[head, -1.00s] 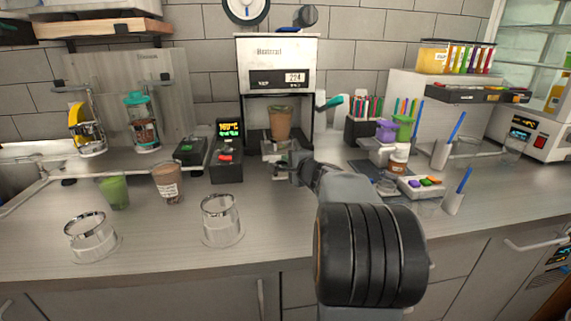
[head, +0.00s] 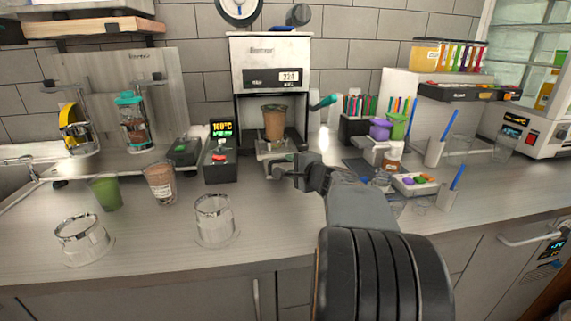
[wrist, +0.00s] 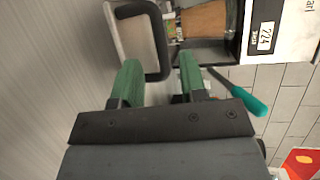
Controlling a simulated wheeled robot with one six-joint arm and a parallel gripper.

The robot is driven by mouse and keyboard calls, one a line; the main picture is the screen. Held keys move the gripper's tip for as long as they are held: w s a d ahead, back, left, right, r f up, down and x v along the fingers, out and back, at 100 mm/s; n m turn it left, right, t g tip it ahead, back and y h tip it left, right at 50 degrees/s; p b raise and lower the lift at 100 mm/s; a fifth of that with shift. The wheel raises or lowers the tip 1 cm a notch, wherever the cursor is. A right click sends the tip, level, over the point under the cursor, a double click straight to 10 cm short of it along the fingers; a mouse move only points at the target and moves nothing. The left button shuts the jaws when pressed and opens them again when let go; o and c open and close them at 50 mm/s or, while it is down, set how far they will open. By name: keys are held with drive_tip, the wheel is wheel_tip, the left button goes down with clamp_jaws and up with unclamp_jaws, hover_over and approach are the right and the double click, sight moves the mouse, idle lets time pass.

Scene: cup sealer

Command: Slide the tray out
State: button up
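The cup sealer (head: 272,78) stands against the back wall, its display reading 224. Its tray (head: 272,148) is low in the front opening and bears a brown-filled cup (head: 274,124). The cup also shows in the wrist view (wrist: 203,20). My gripper (head: 278,170) is just in front of the tray at its front edge. In the wrist view, my gripper's green fingers (wrist: 160,66) are spread apart. The lower corner of a dark looped frame (wrist: 163,50) at the tray front lies between the fingertips. I cannot tell whether either finger touches it.
A teal-ended lever (head: 323,102) sticks out at the sealer's right. A black temperature box (head: 222,160) stands to the left. A green cup (head: 106,193), a brown cup (head: 160,183) and clear cups (head: 214,220) stand front left. The counter in front of the sealer is clear.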

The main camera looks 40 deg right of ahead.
drive_tip(key=s+r, duration=0.1)
drive_tip(key=s, duration=0.7)
drive_tip(key=shift+a+r, duration=0.15)
drive_tip(key=shift+r, duration=0.05)
drive_tip(key=s+a+f+n+g+y+p, duration=0.1)
drive_tip(key=a+n+g+p, duration=0.1)
drive_tip(key=a, duration=0.5)
drive_tip(key=s+a+f+n+g+y+p, duration=0.1)
drive_tip(key=a+n+g+y+p, duration=0.1)
drive_tip(key=a+n, duration=0.4)
drive_tip(key=s+a+f+n+g+y+p, duration=0.1)
drive_tip(key=a+n+g+p, duration=0.3)
drive_tip(key=a, duration=0.4)
drive_tip(key=shift+s+a+f+g+y, duration=0.15)
drive_tip(key=shift+s+f+g+y, duration=0.2)
drive_tip(key=shift+f+g, duration=0.3)
drive_tip(key=s+a+n+g+h+p, duration=0.2)
drive_tip(key=s+n+g+h+p, duration=0.1)
drive_tip(key=s+n, duration=0.3)
drive_tip(key=shift+a+f+n+h+p, duration=0.35)
drive_tip(key=shift+n+h, duration=0.2)
drive_tip(key=shift+n, duration=0.35)
drive_tip(key=shift+s, duration=0.1)
